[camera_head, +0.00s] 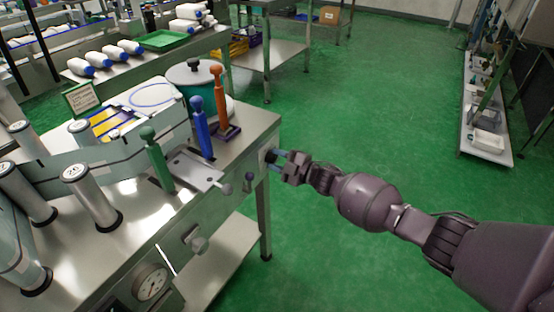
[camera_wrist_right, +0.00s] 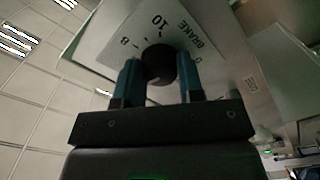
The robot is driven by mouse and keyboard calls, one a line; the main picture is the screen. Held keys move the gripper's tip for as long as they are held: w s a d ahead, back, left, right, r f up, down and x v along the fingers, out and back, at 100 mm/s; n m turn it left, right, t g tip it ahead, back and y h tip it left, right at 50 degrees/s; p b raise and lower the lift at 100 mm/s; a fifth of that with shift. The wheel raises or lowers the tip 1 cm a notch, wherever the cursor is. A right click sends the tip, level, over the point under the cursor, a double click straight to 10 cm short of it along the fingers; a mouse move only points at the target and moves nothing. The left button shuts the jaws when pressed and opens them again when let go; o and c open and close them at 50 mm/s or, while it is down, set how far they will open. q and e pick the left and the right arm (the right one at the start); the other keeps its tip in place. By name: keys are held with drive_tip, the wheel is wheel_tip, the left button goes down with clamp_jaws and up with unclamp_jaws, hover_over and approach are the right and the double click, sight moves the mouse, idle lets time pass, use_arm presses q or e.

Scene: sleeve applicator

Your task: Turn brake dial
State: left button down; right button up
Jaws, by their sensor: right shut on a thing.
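The brake dial (camera_wrist_right: 159,63) is a round black knob in front of a white plate (camera_wrist_right: 125,32) marked "BRAKE" with numbers including 8 and 10. In the right wrist view my right gripper (camera_wrist_right: 160,80) has its two blue fingers on either side of the knob, shut on it. My left gripper is not in view.
On the machine table (camera_head: 255,122) stand green (camera_head: 157,160), blue (camera_head: 201,126) and orange (camera_head: 219,98) handles and several metal rollers. A small knob lever (camera_head: 249,181) and a gauge (camera_head: 150,283) are on the front.

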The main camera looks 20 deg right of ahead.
drive_tip(key=o, duration=0.9)
drive_tip(key=shift+s+d+r, duration=0.1)
drive_tip(key=shift+s+d, duration=0.25)
drive_tip(key=shift+s, duration=0.05)
drive_tip(key=p+v, duration=0.2)
drive_tip(key=v, duration=0.7)
drive_tip(key=shift+s+d, duration=0.25)
drive_tip(key=shift+s, duration=0.1)
